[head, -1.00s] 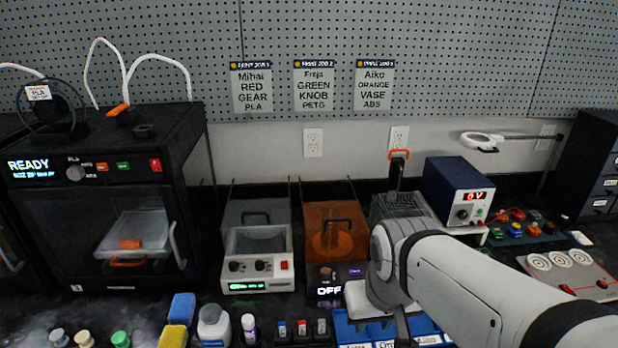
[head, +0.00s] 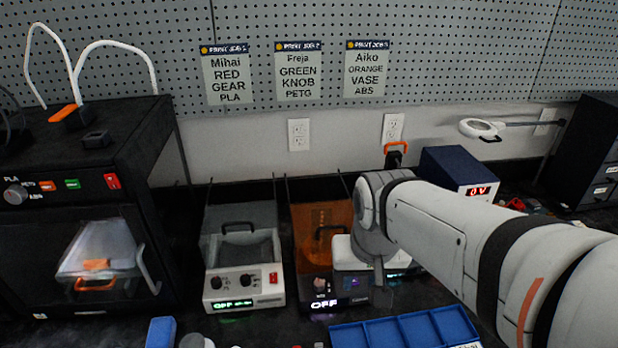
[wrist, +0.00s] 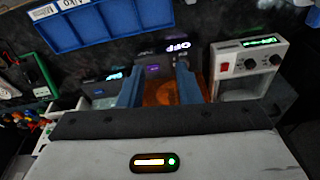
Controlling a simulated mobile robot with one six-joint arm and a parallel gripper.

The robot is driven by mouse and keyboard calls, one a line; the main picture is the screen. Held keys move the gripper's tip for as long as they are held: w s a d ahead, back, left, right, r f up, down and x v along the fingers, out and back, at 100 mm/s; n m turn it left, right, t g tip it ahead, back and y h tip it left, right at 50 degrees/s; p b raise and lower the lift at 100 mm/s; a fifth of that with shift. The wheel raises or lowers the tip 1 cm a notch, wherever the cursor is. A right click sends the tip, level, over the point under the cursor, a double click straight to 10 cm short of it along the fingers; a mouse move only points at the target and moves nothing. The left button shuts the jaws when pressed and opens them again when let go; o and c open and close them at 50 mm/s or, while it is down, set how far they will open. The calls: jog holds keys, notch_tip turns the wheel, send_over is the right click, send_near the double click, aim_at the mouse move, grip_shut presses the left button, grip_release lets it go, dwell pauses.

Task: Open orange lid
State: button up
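The orange see-through lid (head: 315,225) covers a black machine whose front panel reads OFF (head: 325,302). The lid appears closed and has a dark handle on it, partly hidden by my arm in the head view. My gripper (wrist: 160,68) shows two blue-grey fingers, spread apart, with nothing held between them. In the wrist view, the orange lid (wrist: 160,92) shows between and beyond the fingers. In the head view, my gripper's white body overlaps the machine's right side; its fingertips cannot be made out. Whether the fingers touch the lid cannot be told.
A similar white machine with a grey lid (head: 240,225) stands just left. A 3D printer (head: 85,205) is further left. A blue compartment tray (head: 405,335) lies in front. A blue power supply (head: 458,172) stands behind my arm on the right.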

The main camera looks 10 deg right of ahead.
jog(key=w+r+m+g+p, duration=0.4)
jog(key=w+m, duration=0.5)
jog(key=w, duration=0.5)
jog(key=w+f+m+p, duration=0.2)
jog(key=w+m+p, duration=0.1)
jog(key=w+m, duration=0.6)
jog(key=shift+n+g, duration=0.3)
jog(key=shift+n, duration=0.4)
jog(key=f, duration=0.2)
jog(key=f+p, duration=0.1)
jog(key=f, duration=0.4)
jog(key=shift+s+d+f, duration=0.15)
jog(key=shift+s+f, duration=0.1)
jog(key=shift+s, duration=0.15)
jog(key=shift+c, duration=0.5)
grip_shut()
